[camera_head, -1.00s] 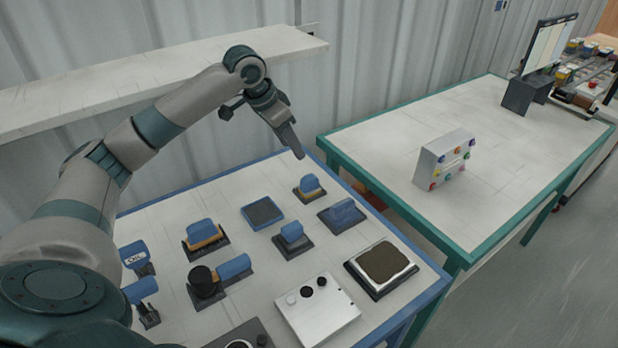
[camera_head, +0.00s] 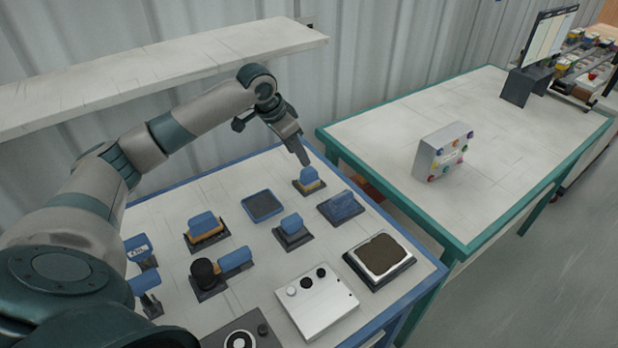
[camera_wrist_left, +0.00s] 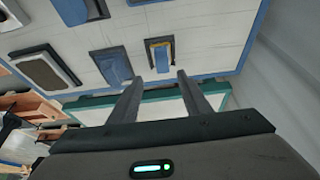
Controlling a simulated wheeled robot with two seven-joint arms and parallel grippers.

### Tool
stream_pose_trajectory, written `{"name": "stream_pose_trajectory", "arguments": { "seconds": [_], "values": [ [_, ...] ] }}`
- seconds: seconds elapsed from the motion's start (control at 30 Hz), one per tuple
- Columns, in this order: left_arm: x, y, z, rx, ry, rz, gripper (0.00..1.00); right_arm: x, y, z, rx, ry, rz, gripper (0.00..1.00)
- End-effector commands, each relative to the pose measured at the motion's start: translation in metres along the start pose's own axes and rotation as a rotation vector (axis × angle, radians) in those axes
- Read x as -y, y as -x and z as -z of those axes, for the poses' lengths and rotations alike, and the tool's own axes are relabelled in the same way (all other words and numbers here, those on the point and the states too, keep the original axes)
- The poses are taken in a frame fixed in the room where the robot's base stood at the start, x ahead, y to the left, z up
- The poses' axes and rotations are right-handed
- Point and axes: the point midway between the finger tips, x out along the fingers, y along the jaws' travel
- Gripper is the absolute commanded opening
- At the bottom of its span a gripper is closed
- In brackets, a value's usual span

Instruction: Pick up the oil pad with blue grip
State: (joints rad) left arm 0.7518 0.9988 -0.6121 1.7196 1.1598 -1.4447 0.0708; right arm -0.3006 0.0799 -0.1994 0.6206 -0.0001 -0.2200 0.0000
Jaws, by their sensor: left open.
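Several blocks have blue grips, and I cannot tell for sure which is the oil pad. A blue-gripped pad with a yellowish lower part (camera_head: 309,178) sits on a dark base at the table's far corner; it also shows in the left wrist view (camera_wrist_left: 161,54). Another blue grip with a tan lower part (camera_head: 204,228) sits on a dark base farther left. My left gripper (camera_head: 306,161) points down just above the far-corner pad. In the left wrist view its two fingers (camera_wrist_left: 157,77) are apart and empty, the pad lying just beyond their tips. My right gripper is not in view.
Close by are a flat blue tray (camera_head: 262,206), a blue block (camera_head: 341,206) and a grey-based blue grip (camera_head: 293,227). A brown pad (camera_head: 381,256) and white control box (camera_head: 316,301) stand nearer. A shelf (camera_head: 160,75) runs behind; a green-edged table (camera_head: 470,150) is right.

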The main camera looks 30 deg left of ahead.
Motion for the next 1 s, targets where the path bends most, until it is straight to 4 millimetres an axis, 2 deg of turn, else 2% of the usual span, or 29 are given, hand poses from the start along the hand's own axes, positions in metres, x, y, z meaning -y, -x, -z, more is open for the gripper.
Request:
{"name": "stream_pose_trajectory", "arguments": {
  "seconds": [0.2, 0.33, 0.5, 0.77, 1.0],
  "values": [
    [-0.001, -0.037, 0.0, 0.002, 0.001, -0.003, 0.44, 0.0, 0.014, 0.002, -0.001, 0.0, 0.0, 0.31],
    [-0.001, -0.052, 0.001, 0.001, 0.0, -0.002, 0.44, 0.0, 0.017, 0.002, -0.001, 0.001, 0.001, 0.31],
    [0.0, -0.059, 0.0, 0.0, -0.001, -0.001, 0.44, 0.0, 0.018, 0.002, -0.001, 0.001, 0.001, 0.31],
    [0.0, -0.059, 0.0, 0.0, -0.001, 0.0, 0.44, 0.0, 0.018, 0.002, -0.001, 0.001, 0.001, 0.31],
    [0.002, -0.07, 0.002, 0.002, 0.0, -0.001, 0.44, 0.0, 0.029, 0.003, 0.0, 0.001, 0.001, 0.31]
  ]
}}
